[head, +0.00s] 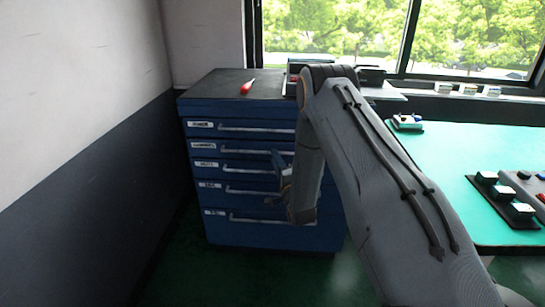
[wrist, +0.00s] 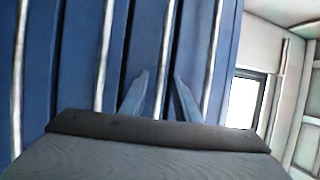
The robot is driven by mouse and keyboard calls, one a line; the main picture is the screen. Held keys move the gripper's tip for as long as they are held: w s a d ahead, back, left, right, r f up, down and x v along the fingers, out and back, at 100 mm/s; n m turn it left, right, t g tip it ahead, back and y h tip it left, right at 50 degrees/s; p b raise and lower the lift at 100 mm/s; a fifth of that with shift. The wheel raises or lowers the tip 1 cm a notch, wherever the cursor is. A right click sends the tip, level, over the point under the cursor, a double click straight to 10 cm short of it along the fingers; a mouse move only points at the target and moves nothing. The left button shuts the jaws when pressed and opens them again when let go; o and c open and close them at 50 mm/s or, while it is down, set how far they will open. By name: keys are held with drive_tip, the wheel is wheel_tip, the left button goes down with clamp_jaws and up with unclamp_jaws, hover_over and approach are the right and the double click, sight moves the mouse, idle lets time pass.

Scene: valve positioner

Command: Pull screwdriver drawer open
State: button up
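The blue drawer cabinet (head: 262,235) stands ahead with several stacked drawers, all looking shut, each with a pale bar handle and a white label. The labels are too small to read surely, so I cannot tell which is the screwdriver drawer. My gripper (head: 281,168) is in front of the right part of the drawer fronts. In the wrist view its two fingers (wrist: 162,76) are apart, with one bar handle (wrist: 166,50) lying between them, apparently the second from the top. I cannot tell whether the fingers touch it.
A wall (head: 80,140) is close on the left. A green-topped table (head: 450,160) with small devices stands on the right. My arm hides the cabinet's right side.

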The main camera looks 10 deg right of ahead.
drive_tip(key=shift+x, duration=1.15)
clamp_jaws()
drive_tip(key=shift+a, duration=0.2)
